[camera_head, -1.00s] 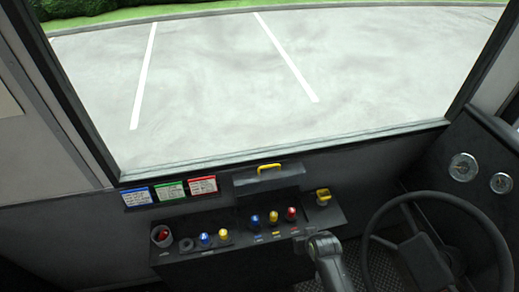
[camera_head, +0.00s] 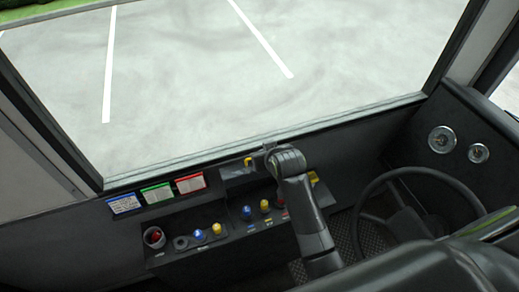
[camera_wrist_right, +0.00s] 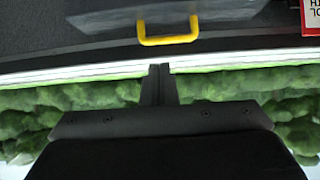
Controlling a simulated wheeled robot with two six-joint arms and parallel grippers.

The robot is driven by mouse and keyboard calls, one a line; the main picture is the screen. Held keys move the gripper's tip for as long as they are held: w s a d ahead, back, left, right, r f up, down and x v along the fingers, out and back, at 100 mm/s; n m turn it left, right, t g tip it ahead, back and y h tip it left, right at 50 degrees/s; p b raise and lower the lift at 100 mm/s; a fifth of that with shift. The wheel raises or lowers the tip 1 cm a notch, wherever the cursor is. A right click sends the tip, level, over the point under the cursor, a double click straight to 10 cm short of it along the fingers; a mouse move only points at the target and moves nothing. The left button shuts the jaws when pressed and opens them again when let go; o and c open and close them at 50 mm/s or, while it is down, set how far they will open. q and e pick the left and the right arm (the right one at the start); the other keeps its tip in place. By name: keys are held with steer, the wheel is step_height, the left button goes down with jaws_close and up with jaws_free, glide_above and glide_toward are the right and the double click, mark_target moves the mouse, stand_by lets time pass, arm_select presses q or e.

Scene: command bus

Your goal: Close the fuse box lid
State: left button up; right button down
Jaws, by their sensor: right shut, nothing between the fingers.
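The fuse box lid (camera_head: 237,172) is a dark grey panel that appears raised against the wall below the windscreen, behind the console. Its yellow handle (camera_head: 248,161) shows just left of my right gripper (camera_head: 268,150). My right arm hides the lid's right part in the head view. In the right wrist view the lid (camera_wrist_right: 205,12) is at the top edge with its yellow handle (camera_wrist_right: 168,40). The right gripper (camera_wrist_right: 158,72) is shut and empty, with its tips near the handle and apart from it in that picture. My left gripper is not in view.
The console below carries blue knobs (camera_head: 247,212), yellow knobs (camera_head: 217,229) and a red button (camera_head: 155,237). Blue, green and red labels (camera_head: 157,193) are on the wall to the left. A steering wheel (camera_head: 367,195) stands at right. The windscreen (camera_head: 200,80) lies behind.

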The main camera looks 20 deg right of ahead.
steer(key=shift+x, duration=2.75)
